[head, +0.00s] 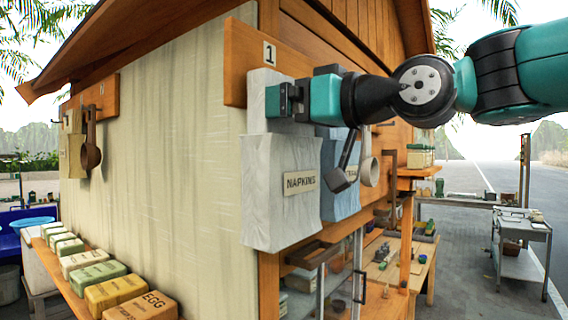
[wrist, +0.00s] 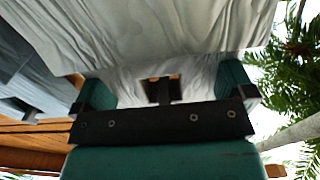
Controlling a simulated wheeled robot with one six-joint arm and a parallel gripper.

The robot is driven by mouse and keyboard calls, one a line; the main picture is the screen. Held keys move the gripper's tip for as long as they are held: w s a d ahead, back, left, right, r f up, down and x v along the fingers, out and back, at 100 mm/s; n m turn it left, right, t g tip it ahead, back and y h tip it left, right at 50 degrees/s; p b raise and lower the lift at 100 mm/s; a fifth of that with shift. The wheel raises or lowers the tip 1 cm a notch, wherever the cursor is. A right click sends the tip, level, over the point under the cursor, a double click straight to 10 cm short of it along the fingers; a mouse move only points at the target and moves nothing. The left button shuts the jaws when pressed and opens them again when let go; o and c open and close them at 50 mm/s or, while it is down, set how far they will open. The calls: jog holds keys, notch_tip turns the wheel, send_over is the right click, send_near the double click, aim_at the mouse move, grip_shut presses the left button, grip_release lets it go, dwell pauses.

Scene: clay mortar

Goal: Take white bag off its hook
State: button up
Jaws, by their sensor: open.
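The white bag (head: 275,218), labelled NAPKINS, hangs on the wooden board under the number 1 plate (head: 269,53). Its pale upper part rises behind my gripper (head: 286,100). My gripper is open at the upper part of the bag. In the wrist view my gripper (wrist: 167,84) has one finger on each side of a strip of white cloth (wrist: 125,82). A small dark fitting (wrist: 161,88), maybe the hook, shows between the fingers. I cannot tell whether the fingers touch the cloth.
A blue-grey bag (head: 342,192) hangs close to the right of the white bag, with a ladle (head: 369,170) beyond it. Labelled blocks (head: 113,292) line a shelf at lower left. A wooden rack (head: 313,254) juts out below the bags.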

jog(key=shift+w+a, duration=0.3)
jog(key=shift+a, duration=0.15)
jog(key=c, duration=1)
jog(key=shift+r, duration=0.1)
